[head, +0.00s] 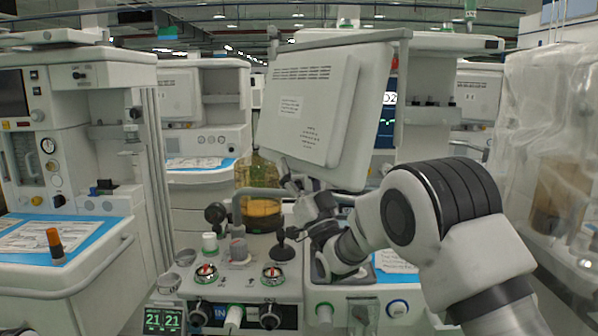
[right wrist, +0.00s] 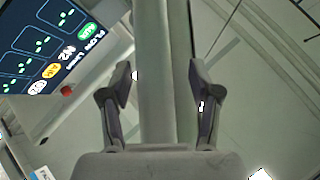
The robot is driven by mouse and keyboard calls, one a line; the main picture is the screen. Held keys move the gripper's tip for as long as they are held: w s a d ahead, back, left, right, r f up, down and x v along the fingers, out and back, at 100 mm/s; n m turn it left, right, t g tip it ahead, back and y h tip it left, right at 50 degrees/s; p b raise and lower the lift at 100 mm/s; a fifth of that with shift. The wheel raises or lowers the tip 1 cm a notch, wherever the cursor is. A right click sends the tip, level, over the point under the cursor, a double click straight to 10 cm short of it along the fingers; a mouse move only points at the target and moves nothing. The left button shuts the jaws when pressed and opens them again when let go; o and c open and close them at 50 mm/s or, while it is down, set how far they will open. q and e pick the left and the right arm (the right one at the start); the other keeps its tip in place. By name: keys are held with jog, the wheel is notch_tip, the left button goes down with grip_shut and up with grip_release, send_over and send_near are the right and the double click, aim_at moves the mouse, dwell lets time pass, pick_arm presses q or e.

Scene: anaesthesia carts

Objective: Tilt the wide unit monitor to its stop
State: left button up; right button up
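The monitor (head: 310,105) is a large pale panel in the middle of the head view. Its vented back faces me and it leans at a slant; its screen side is hidden in this view. My right gripper (head: 292,182) is at the monitor's lower edge. In the right wrist view, the fingers of my right gripper (right wrist: 160,82) stand apart, with a pale bar-like edge (right wrist: 164,60) running between them. They look close to it on both sides; I cannot tell whether they touch. My left gripper is not in view.
Below the monitor is a control deck with knobs (head: 272,275) and an amber-filled canister (head: 262,213). A cart with a blue mat (head: 30,258) stands at left. A plastic-draped unit (head: 555,150) is at right. A lit screen (right wrist: 45,40) shows in the wrist view.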

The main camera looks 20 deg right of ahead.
jog(key=shift+f, duration=0.1)
jog(key=shift+d+f, duration=0.15)
jog(key=v, duration=1.1)
jog(key=shift+s, duration=0.35)
jog(key=shift+f, duration=0.15)
